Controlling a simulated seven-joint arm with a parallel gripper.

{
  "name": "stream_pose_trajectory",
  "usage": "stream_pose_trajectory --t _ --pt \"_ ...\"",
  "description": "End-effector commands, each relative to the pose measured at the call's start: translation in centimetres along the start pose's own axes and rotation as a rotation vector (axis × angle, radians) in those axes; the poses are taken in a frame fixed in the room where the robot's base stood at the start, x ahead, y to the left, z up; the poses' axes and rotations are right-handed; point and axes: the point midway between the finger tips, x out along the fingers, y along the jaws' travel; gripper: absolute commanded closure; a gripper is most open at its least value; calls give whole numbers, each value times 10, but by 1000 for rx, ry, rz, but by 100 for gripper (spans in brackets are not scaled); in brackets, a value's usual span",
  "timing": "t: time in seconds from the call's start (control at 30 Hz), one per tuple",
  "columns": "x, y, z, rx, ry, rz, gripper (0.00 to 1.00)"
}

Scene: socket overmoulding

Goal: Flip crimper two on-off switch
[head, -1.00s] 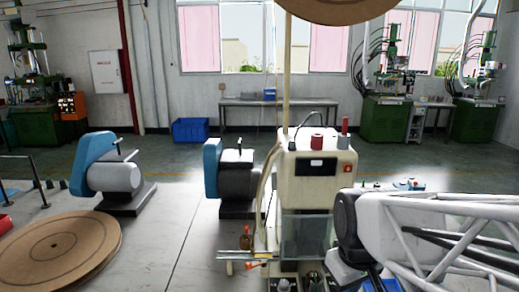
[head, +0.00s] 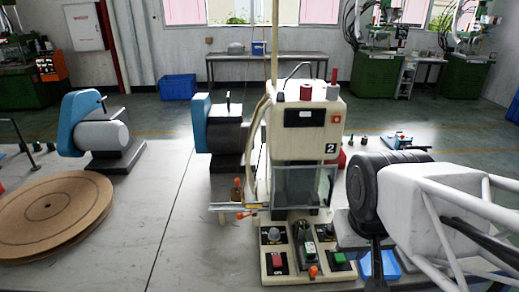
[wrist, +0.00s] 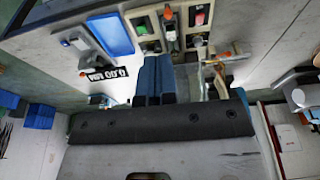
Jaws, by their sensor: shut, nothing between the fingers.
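Crimper two (head: 300,150) is a cream machine with a "2" label, standing on the table in the head view. Its base panel (head: 269,250) carries a red button (head: 277,262) at left, a green button (head: 337,258) at right and a small lever unit between them. I cannot tell which part is the on-off switch.
A blue tray (head: 392,266) lies right of the base, below my arm; it shows in the wrist view (wrist: 110,34) too. Cardboard reels (head: 55,215) lie at left. Blue-and-grey motor units (head: 100,135) stand behind. The table between reels and crimper is clear.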

Motion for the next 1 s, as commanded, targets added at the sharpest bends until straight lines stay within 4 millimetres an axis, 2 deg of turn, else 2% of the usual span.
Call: stream_pose_trajectory --t 0.17,0.37,0.67,1.0 --pt "1 -1 -3 -15 -5 -1 100" --pt "8 -5 -17 -105 -31 -7 100" --pt "32 -19 -58 -382 -107 -35 100" --pt "72 -42 -108 -735 -191 -96 100"
